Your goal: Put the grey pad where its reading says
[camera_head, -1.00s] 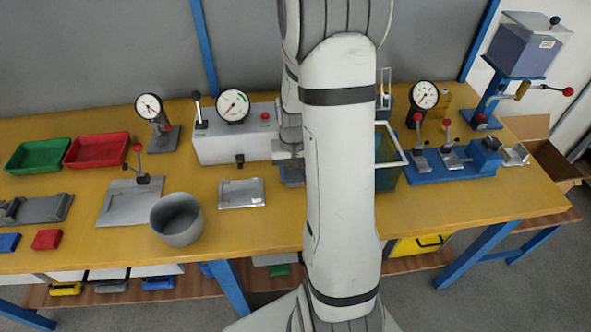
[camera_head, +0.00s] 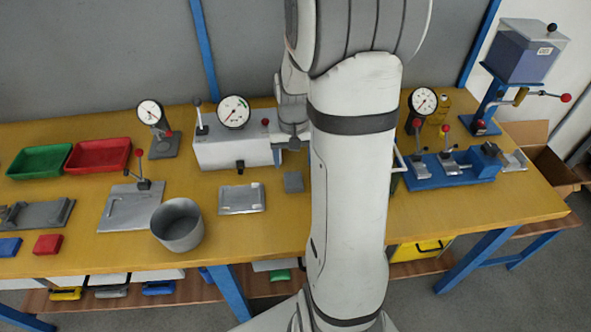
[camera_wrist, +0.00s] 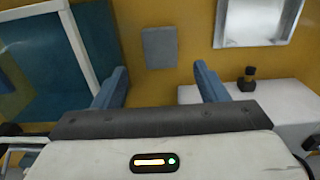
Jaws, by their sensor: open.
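The grey pad (camera_head: 293,181) lies flat on the yellow table, right of a metal plate and in front of the white gauge machine (camera_head: 230,150). In the wrist view the grey pad (camera_wrist: 160,47) lies beyond my fingertips, between their lines and apart from them. My gripper (camera_wrist: 160,82) is open and empty, with blue fingers spread. In the head view my arm partly hides the gripper near the machine's right end. The machine's round dial (camera_head: 233,111) has coloured marks; its reading is too small to tell.
A green tray (camera_head: 39,162) and a red tray (camera_head: 98,154) stand at the left. A grey pot (camera_head: 178,226) stands at the front. The metal plate (camera_head: 242,198) lies beside the pad. A teal bin with a white frame (camera_wrist: 75,30) shows in the wrist view. A blue fixture (camera_head: 450,172) stands right.

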